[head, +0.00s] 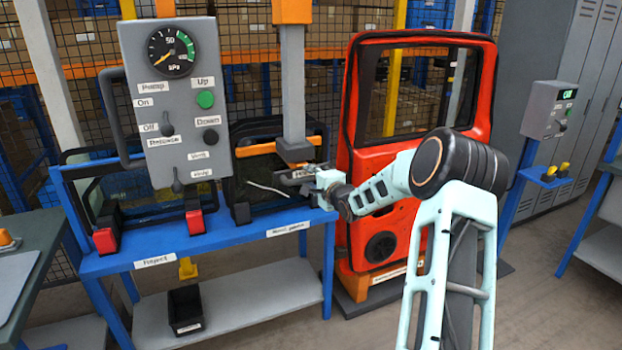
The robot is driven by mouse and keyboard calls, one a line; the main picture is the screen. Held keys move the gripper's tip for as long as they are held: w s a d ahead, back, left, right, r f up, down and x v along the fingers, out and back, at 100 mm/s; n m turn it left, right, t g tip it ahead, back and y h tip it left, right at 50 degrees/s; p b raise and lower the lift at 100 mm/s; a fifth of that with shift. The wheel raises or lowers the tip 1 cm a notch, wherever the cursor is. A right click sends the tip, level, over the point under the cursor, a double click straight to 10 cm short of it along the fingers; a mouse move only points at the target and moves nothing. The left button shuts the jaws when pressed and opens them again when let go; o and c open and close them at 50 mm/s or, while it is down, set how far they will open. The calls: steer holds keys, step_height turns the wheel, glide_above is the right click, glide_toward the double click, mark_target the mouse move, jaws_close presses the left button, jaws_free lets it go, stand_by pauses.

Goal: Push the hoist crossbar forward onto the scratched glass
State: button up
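The hoist's orange crossbar (256,149) runs sideways below a grey vertical column, partly hidden by the dark block (295,151) at the column's foot. Behind and below it, a dark-framed glass pane (262,194) stands upright on the blue bench, with a pale curved scratch on it. My gripper (296,180) is at the pane's right side, just below the crossbar. It is small and dark here; I cannot tell whether it touches the bar or pane, or whether its fingers are open.
A grey control panel (178,105) with a gauge, knobs and a green button hangs at left. Another framed pane (135,190) stands behind red clamps on the blue bench (215,236). A red door (375,215) stands right of the bench, close behind my arm.

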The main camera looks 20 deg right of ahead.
steer(key=shift+s, duration=0.1)
steer(key=v, duration=1.2)
